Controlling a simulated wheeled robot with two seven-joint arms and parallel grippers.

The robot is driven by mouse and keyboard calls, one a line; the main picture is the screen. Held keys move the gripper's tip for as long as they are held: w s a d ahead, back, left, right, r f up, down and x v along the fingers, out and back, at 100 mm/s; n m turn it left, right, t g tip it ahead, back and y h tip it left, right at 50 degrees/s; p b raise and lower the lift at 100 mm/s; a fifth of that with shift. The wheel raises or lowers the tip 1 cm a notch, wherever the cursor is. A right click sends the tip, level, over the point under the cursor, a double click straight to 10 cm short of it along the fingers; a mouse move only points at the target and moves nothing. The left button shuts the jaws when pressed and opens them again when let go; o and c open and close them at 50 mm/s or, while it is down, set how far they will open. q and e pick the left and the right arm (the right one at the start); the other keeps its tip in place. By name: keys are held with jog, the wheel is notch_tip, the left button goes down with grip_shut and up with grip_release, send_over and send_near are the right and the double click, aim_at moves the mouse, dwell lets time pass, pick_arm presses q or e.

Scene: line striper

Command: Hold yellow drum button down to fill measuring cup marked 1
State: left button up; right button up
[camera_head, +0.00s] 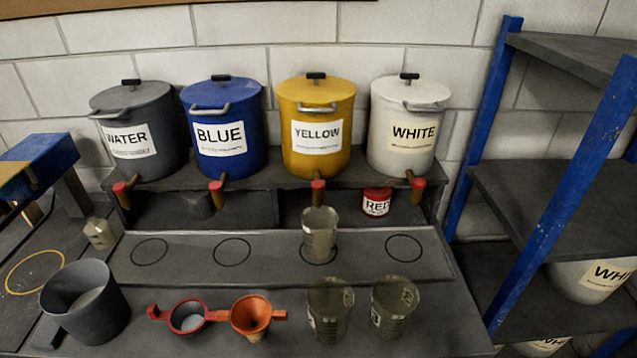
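The yellow drum (316,128), lidded and labelled YELLOW, stands on the raised shelf against the wall. A red button (318,185) sits on its tap at the shelf's front edge. A clear greyish measuring cup (319,232) stands upright below that tap, over a ring on the grey tray. I cannot read its mark or make out any yellow liquid inside it. Two similar measuring cups, a left one (330,310) and a right one (394,305), stand in front of the tray; their marks are too small to read. Neither of my grippers is in view.
Water (132,130), blue (222,128) and white (408,125) drums share the shelf. A red can (376,202) sits underneath. A dark bucket (85,302), red strainer (188,316) and orange funnel (251,316) stand in front. A blue-posted rack (484,125) rises at right. Other tray rings are empty.

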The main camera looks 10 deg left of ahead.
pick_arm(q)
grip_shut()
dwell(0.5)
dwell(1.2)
